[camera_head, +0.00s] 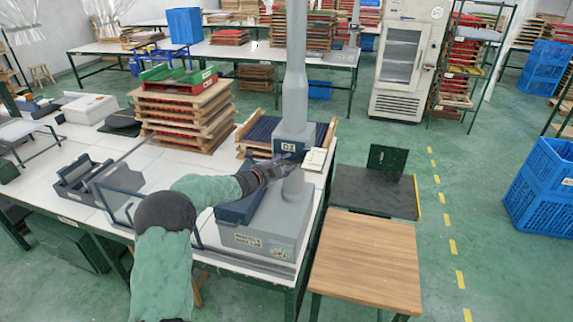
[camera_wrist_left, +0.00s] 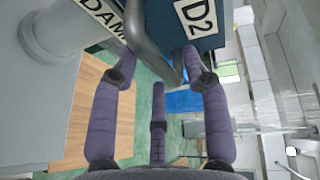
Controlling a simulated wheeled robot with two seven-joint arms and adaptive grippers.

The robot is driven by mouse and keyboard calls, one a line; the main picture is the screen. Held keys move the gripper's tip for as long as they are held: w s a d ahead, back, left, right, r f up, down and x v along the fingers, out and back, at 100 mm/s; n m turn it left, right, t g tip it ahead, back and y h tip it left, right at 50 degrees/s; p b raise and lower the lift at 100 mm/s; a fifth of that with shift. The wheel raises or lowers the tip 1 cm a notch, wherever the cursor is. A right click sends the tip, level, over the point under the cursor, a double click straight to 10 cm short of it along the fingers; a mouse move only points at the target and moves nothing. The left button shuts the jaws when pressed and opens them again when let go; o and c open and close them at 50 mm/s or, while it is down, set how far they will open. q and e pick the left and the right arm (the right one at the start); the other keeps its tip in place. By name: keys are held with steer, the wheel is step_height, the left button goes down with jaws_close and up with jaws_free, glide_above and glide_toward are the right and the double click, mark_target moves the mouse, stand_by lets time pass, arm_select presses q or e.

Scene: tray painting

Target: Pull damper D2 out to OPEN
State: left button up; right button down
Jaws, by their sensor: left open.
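Damper D2 is a dark blue block with a white D2 label (camera_head: 288,147) at the foot of the grey vertical duct (camera_head: 295,85). Its label also shows in the left wrist view (camera_wrist_left: 199,17). There a grey bent bar handle (camera_wrist_left: 148,40) sticks out in front of the block, beside a partly cut-off plate reading "DAM". My left gripper (camera_head: 285,165) reaches in at the block. In the left wrist view its purple padded fingers (camera_wrist_left: 160,75) are spread apart, with the handle near the gap between the upper two. Whether they touch it I cannot tell. My right gripper is not in view.
A grey machine (camera_head: 265,225) with a squat cylinder stands below the damper on the white table (camera_head: 150,180). A tray stack (camera_head: 183,120) stands to the left, and slatted trays (camera_head: 262,130) lie behind the duct. A wooden-topped table (camera_head: 367,260) is at right.

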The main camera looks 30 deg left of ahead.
arm_select(q)
steer(key=shift+w+d+f, duration=0.1)
steer(key=shift+w, duration=0.5)
